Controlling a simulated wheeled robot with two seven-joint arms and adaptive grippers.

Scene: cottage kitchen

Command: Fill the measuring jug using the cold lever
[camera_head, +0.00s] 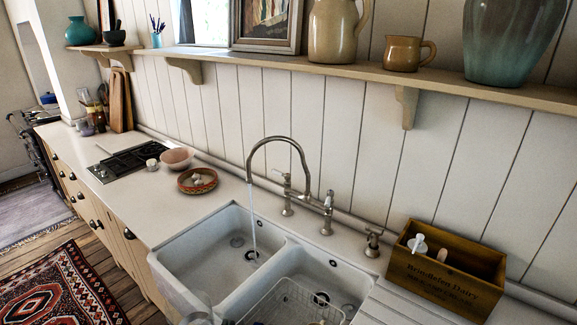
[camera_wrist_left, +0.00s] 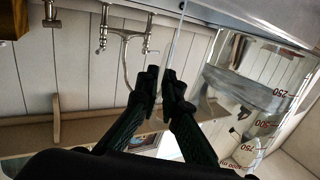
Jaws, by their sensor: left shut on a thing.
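A bridge tap (camera_head: 305,180) with a tall curved spout stands behind the double sink. It has a left lever (camera_head: 284,175) and a right lever (camera_head: 328,200); I cannot tell which is cold. A water stream (camera_head: 251,212) falls from the spout into the left basin (camera_head: 205,258). The clear measuring jug (camera_wrist_left: 262,105) with red marks fills the right of the upside-down wrist view, upright in the room. I cannot tell its water level. The stream (camera_wrist_left: 177,38) passes near the fingertips.
A wire rack (camera_head: 275,300) stands in the right basin. A wooden crate (camera_head: 445,285) with a bottle stands right of the sink, by a small fitting (camera_head: 372,242). A shallow bowl of garlic (camera_head: 197,180) sits on the left counter. A shelf (camera_head: 400,82) runs above.

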